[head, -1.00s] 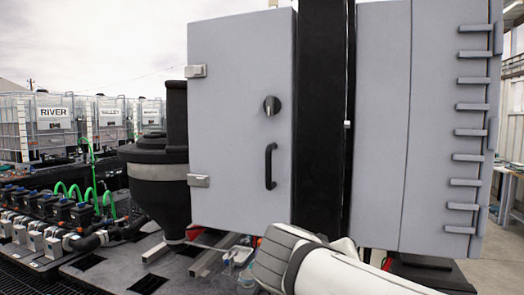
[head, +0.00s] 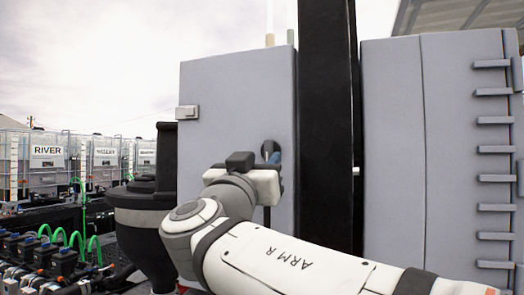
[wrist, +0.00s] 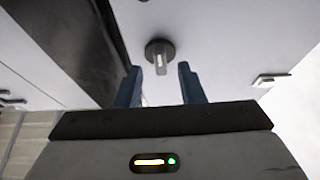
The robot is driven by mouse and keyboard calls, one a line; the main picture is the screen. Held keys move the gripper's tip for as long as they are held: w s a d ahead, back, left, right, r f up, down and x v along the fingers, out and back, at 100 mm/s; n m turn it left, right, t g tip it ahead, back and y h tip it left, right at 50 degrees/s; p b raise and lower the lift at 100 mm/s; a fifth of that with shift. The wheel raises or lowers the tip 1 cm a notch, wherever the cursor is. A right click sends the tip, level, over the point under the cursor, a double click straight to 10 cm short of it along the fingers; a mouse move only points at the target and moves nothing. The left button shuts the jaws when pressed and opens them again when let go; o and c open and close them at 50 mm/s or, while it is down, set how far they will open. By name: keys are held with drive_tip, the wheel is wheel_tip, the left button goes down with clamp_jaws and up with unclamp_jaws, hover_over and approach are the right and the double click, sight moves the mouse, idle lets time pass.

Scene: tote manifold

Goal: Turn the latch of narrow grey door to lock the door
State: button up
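The narrow grey door (head: 225,85) stands left of a black column in the head view and looks shut. Its latch, a round dark knob (head: 267,146), is largely covered by my gripper (head: 273,157) there. The wrist view shows the latch (wrist: 159,50) with a raised grip bar pointing roughly along the picture's vertical. My gripper (wrist: 158,76) is open, its two blue fingers apart, with the latch in line with the gap between them. The fingertips seem just short of the latch; I cannot tell whether they touch it. The door's black handle is mostly hidden behind my arm.
A black column (head: 326,120) stands right of the door. Beyond it is a grey cabinet (head: 390,150) with several hinges on its right side. A black hopper (head: 150,215) stands at the door's left. A hinge (head: 187,112) is on the door's left edge.

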sight(269, 151)
drive_tip(key=shift+p+x, duration=0.35)
drive_tip(key=shift+x, duration=1.05)
drive_tip(key=shift+c, duration=0.3)
drive_tip(key=shift+f, duration=0.1)
clamp_jaws()
